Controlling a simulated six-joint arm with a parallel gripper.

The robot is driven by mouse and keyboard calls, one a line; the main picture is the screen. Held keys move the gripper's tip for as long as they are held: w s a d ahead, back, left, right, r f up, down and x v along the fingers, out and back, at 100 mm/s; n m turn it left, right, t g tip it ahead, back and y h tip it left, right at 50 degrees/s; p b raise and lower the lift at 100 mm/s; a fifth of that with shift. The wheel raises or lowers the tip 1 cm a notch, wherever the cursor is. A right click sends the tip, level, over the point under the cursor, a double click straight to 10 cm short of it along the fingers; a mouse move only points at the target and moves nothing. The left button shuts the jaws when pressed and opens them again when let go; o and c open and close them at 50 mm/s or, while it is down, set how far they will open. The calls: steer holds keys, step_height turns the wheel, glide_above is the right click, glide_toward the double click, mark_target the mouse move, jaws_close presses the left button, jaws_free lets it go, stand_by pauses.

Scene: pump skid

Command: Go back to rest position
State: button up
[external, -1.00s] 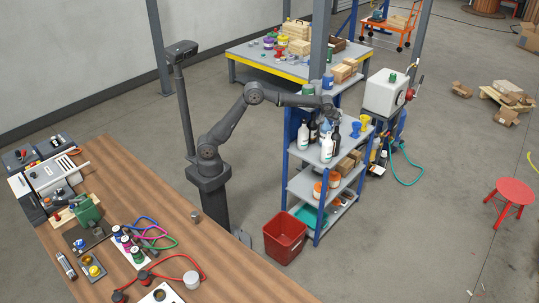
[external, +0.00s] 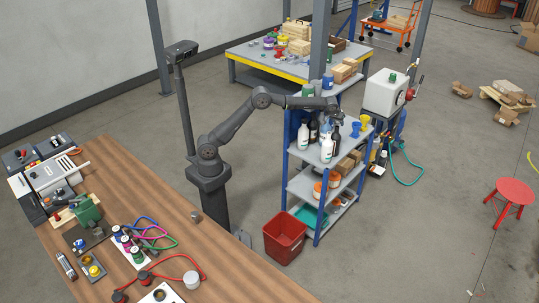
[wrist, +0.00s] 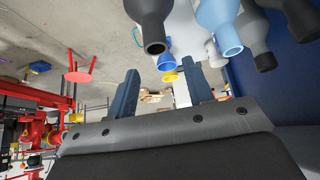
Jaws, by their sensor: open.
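My gripper (external: 338,117) is over the top shelf of the blue-framed rack (external: 318,240), close to the bottles. In the wrist view my gripper (wrist: 155,82) shows two separated fingers with nothing held between them. A dark bottle (wrist: 151,22), a light blue bottle (wrist: 220,22) and another dark bottle (wrist: 254,35) appear inverted along the top of that view, apart from the fingers. A white bottle (external: 303,141) also stands on the top shelf. The exact gap between fingertips and bottles is hard to judge in the external view.
A blue funnel (external: 355,130) and a yellow funnel (external: 365,121) stand on the shelf right of my gripper. A steel post (external: 319,45) rises behind my forearm. A red bin (external: 285,237) stands on the floor. A wooden bench (external: 150,195) is at the left.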

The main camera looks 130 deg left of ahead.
step_height(320, 180, up, 16)
steer(key=w+d+m, duration=0.1)
steer(key=w+d, duration=0.5)
steer(key=shift+r+t, duration=0.4)
steer(key=shift+w, duration=0.1)
steer(key=o, duration=0.9)
steer(key=shift+o, duration=0.2)
steer(key=shift+a, duration=0.1)
